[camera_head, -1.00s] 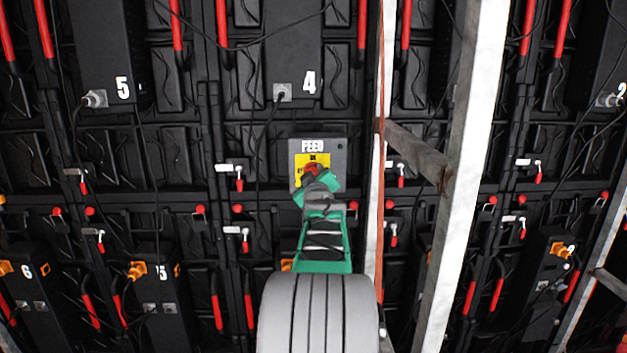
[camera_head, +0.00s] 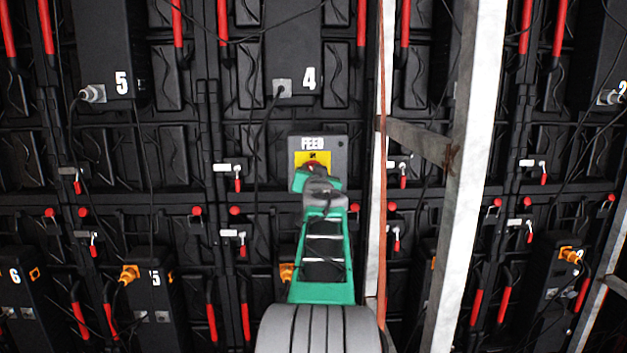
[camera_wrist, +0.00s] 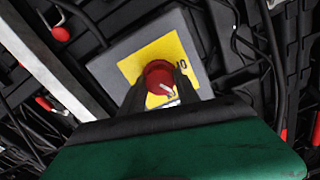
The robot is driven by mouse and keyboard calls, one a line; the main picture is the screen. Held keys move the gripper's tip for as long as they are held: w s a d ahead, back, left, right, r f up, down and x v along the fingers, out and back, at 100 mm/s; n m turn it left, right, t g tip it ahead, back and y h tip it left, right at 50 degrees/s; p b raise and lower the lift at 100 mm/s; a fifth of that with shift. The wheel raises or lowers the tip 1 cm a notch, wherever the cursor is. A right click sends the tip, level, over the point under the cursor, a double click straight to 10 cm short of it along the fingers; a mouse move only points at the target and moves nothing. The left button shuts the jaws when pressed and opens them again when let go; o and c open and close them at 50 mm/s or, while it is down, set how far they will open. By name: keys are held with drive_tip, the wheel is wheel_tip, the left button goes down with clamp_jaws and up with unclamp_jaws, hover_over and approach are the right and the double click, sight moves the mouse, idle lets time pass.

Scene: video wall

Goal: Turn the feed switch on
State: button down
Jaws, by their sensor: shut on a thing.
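The feed switch is a grey box (camera_head: 336,150) marked FEED on the wall of black panels, with a yellow plate (camera_head: 312,157) and a red rotary knob (camera_head: 314,167). In the wrist view the knob (camera_wrist: 158,76) sits between the two dark fingers of my gripper (camera_wrist: 160,88), which is shut on it. A white mark on the knob points to the lower right of that picture. Characters like "IO" show at the plate's right edge. In the head view my gripper (camera_head: 313,177) covers the lower part of the box and most of the knob.
A pale metal post (camera_head: 465,170) and a thinner upright (camera_head: 376,200) stand right of the switch, joined by a brace (camera_head: 418,142). A black cable (camera_head: 262,140) hangs left of the box. Red-handled latches and numbered black boxes cover the wall.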

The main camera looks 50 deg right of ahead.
drive_tip(key=m+b, duration=0.1)
drive_tip(key=m, duration=0.4)
drive_tip(key=shift+m+b, duration=0.4)
idle(0.3)
drive_tip(key=c, duration=0.9)
unclamp_jaws()
drive_tip(key=v, duration=0.7)
drive_tip(key=shift+s+a+b, duration=0.25)
drive_tip(key=shift+s+b, duration=0.05)
drive_tip(key=shift+b, duration=0.05)
